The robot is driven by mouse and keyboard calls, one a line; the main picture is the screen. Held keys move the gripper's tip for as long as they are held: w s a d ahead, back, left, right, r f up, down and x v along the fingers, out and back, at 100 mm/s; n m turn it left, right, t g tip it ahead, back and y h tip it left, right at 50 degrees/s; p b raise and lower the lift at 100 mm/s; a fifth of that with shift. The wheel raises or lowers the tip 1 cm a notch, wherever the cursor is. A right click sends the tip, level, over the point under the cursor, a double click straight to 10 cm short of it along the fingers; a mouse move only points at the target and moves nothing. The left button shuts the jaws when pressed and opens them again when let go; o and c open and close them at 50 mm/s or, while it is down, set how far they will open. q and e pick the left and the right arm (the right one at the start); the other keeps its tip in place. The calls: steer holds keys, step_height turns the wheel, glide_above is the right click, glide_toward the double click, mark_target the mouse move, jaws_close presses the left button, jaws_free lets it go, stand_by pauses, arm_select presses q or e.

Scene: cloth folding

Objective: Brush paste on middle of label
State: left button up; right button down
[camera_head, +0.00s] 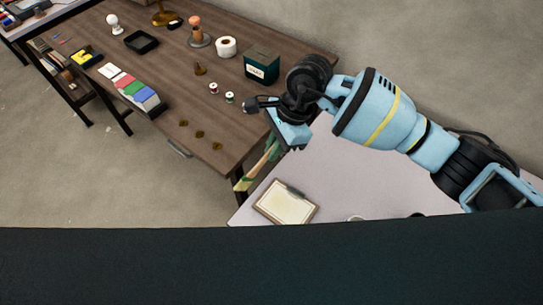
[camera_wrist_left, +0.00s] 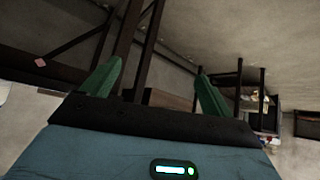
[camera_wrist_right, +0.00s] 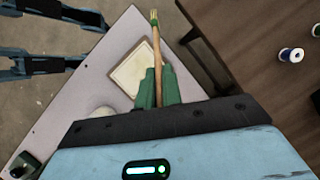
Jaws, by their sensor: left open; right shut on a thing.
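My right gripper (camera_head: 272,150) is shut on a slim brush (camera_head: 258,170) with a light wooden handle. In the right wrist view the brush (camera_wrist_right: 155,38) sticks out from between the green fingers (camera_wrist_right: 157,88), its pale bristle end pointing away. A board with a clip and a cream sheet (camera_head: 287,204), perhaps the label, lies on the pale table; the sheet also shows in the right wrist view (camera_wrist_right: 131,70), beside the brush. Brush and sheet look apart. My left gripper (camera_wrist_left: 157,88) is open and empty, seen only in its wrist view. No paste is clearly recognisable.
A brown table (camera_head: 175,75) beside the pale table (camera_head: 330,175) bears a dark green box (camera_head: 262,65), a white roll (camera_head: 226,47), spools (camera_head: 230,97) and a colourful row of cards (camera_head: 131,88). A round white thing (camera_wrist_right: 103,115) stands near the sheet.

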steer(key=shift+s+d+r, duration=0.1)
steer(key=shift+d+r, duration=0.1)
steer(key=shift+r, duration=1.05)
steer(key=shift+a+r+p, duration=0.15)
steer(key=shift+r+p, duration=0.4)
steer(key=shift+r, duration=0.2)
steer(key=shift+r+p, duration=0.3)
steer(key=shift+r, duration=0.6)
arm_select(q)
steer(key=shift+w+a+r+t, duration=0.15)
steer(key=shift+w+a+r, duration=0.1)
steer(key=shift+w+r, duration=0.3)
steer(key=shift+w+a+r+t, duration=0.2)
steer(key=shift+w+r, duration=0.1)
steer(key=shift+r, duration=0.35)
arm_select(e)
steer(key=shift+f, duration=0.1)
arm_select(q)
steer(key=shift+w+d+r, duration=0.2)
steer(key=shift+r, duration=0.05)
steer(key=shift+s+f, duration=0.1)
